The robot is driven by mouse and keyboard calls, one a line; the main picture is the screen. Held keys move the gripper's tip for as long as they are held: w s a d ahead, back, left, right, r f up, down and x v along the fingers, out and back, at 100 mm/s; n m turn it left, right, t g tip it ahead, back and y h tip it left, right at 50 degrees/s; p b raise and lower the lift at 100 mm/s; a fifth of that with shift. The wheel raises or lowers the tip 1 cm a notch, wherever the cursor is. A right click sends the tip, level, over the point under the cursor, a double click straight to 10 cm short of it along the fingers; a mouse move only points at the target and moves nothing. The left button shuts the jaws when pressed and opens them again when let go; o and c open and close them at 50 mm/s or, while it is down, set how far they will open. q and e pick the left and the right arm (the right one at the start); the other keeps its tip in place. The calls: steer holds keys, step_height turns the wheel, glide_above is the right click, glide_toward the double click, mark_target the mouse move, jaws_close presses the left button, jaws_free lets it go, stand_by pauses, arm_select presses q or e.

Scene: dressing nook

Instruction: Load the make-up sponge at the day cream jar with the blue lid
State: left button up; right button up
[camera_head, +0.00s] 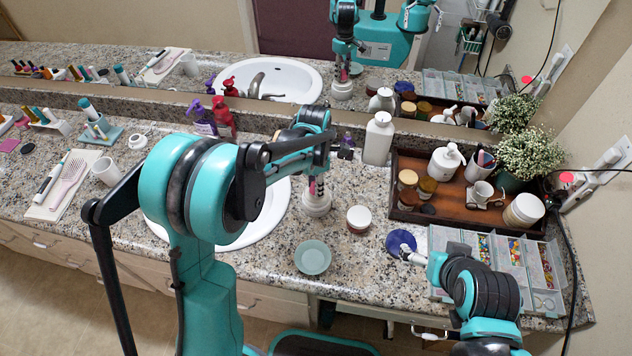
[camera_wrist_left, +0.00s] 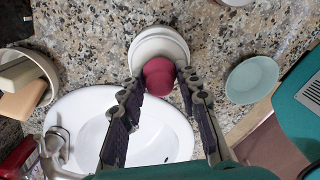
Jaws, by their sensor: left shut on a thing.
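The make-up sponge (camera_wrist_left: 158,77) is dark pink and sits between the fingers of my left gripper (camera_wrist_left: 158,86), which is shut on it. A round white stand (camera_wrist_left: 160,44) is directly beyond the sponge; I cannot tell whether they touch. In the head view my left gripper (camera_head: 316,172) points down over the white stand (camera_head: 317,204). A small brown jar with a pale top (camera_head: 359,217) stands right of it. A round blue lid (camera_head: 400,240) is farther right, at the tip of my right gripper (camera_head: 408,254). Whether that gripper holds the lid is unclear.
A pale green dish (camera_head: 313,257) lies near the front edge. A white bottle (camera_head: 378,138) and a wooden tray (camera_head: 408,213) of jars stand behind. A clear bead organizer (camera_head: 439,240) is at right. The sink (camera_wrist_left: 80,120) lies beside the stand.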

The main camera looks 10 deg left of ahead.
arm_select(q)
steer(key=shift+w, duration=0.1)
steer(key=shift+w+r+p, duration=0.1)
steer(key=shift+r+p, duration=0.45)
steer(key=shift+r, duration=0.1)
steer(key=shift+r+p, duration=1.95)
steer(key=shift+r, duration=0.9)
steer(key=shift+f, duration=0.1)
